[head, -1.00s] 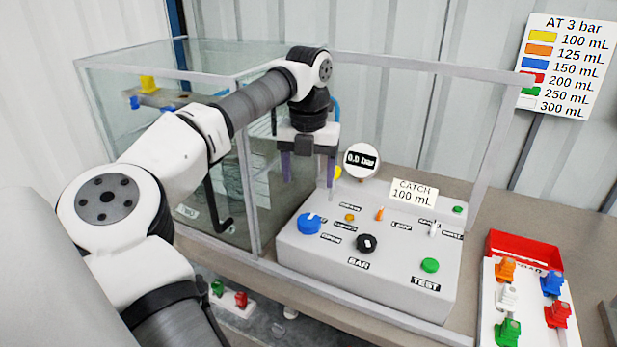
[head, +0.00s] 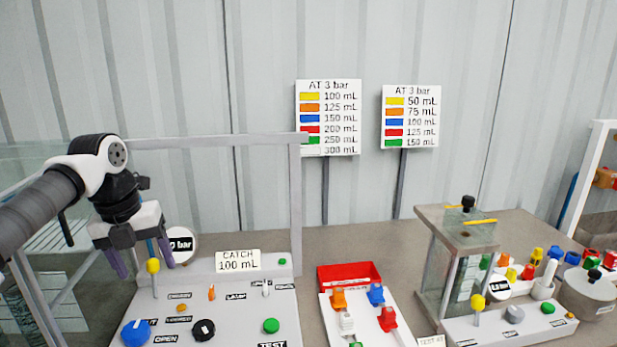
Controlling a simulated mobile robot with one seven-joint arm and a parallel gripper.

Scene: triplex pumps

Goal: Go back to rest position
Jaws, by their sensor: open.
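My gripper (head: 140,262) hangs from my arm at the left of the head view. The panel also bears a blue knob (head: 136,332), a black knob (head: 203,330), a green button (head: 271,325) and a "CATCH 100 mL" sign (head: 238,260).
Farther right is a second test stand (head: 452,219). Two colour charts (head: 328,117) (head: 410,115) stand behind.

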